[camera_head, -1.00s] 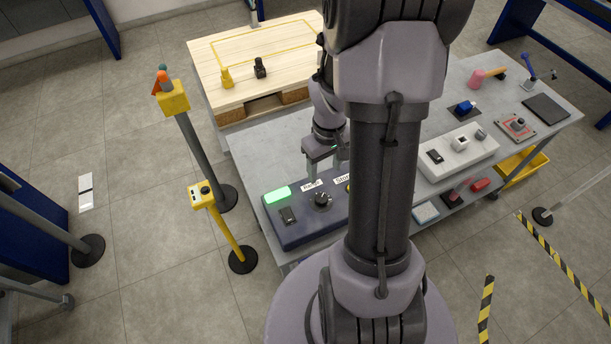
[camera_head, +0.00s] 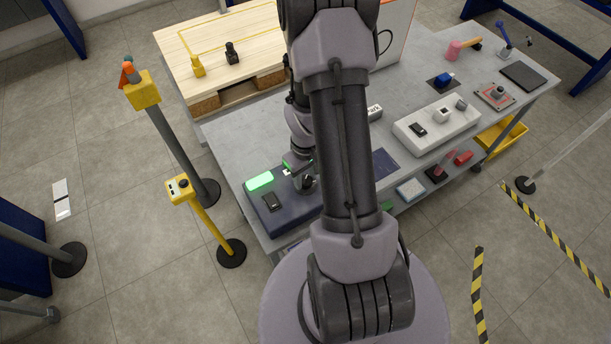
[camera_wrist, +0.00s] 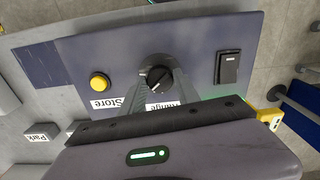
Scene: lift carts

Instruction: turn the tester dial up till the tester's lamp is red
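The tester is a dark blue box (camera_head: 288,217) at the near left of the grey bench. Its lamp (camera_head: 259,181) glows green. The black dial (camera_wrist: 155,73) with a white pointer mark shows in the wrist view, above the partly covered Range label (camera_wrist: 160,106). My gripper (camera_head: 304,184) is down at the tester; in the wrist view its fingers (camera_wrist: 155,80) stand on either side of the dial. I cannot tell whether they press on it. In the head view my gripper hides the dial. In the wrist view my gripper body hides the lamp, leaving a green glow at its edge.
A black rocker switch (camera_wrist: 228,67) and a yellow button (camera_wrist: 99,82) by the Store label (camera_wrist: 105,103) flank the dial. A white control box (camera_head: 437,128) stands farther right. Yellow posts (camera_head: 179,187) stand left of the bench.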

